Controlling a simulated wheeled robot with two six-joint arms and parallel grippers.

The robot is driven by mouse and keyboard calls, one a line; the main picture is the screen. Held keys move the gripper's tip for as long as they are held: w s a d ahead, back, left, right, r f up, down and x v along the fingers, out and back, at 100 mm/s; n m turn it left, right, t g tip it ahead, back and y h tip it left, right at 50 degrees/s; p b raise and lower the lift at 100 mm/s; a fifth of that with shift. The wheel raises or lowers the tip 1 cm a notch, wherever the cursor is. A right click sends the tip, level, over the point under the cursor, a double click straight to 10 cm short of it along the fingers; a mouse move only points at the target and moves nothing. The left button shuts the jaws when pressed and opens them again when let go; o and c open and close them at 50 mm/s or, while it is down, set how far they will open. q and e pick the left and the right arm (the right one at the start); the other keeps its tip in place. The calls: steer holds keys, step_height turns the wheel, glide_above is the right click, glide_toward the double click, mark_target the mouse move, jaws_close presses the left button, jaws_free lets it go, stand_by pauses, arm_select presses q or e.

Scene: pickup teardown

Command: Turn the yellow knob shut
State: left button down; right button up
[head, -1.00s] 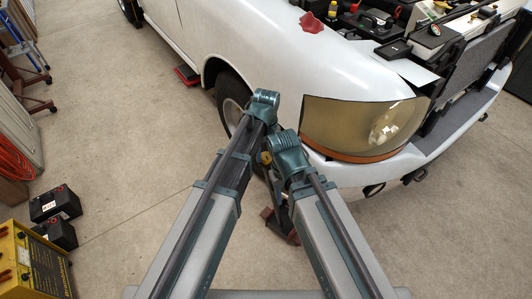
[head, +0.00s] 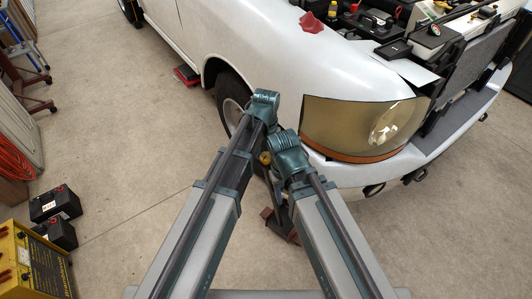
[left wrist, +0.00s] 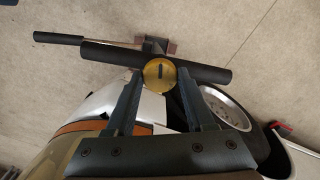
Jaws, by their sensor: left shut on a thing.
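The yellow knob (left wrist: 160,74) is round, with a dark slot mark standing upright on its face in the left wrist view. It sits at a thick black bar (left wrist: 105,54). My left gripper (left wrist: 159,77) has one finger on each side of the knob and is shut on it. In the head view a small part of the knob (head: 264,158) shows between my two arms. My wrists hide most of the bar and the left fingers there. My right arm reaches in close beside the left one, but its fingers are not visible.
A white pickup with a large headlight (head: 355,127) and a front wheel (head: 233,115) stands just beyond my arms. A brown-red foot (head: 277,222) rests on the floor below the knob. Black batteries (head: 56,204) and a yellow box (head: 32,262) stand at left. The floor between is clear.

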mark_target(266, 156)
arm_select(q)
steer(key=shift+m, duration=0.9)
steer(key=shift+c, duration=1.4)
jaws_free()
step_height(266, 156, up, 14)
steer(key=p, duration=1.3)
steer(key=shift+p, duration=0.4)
steer(key=shift+f, duration=0.15)
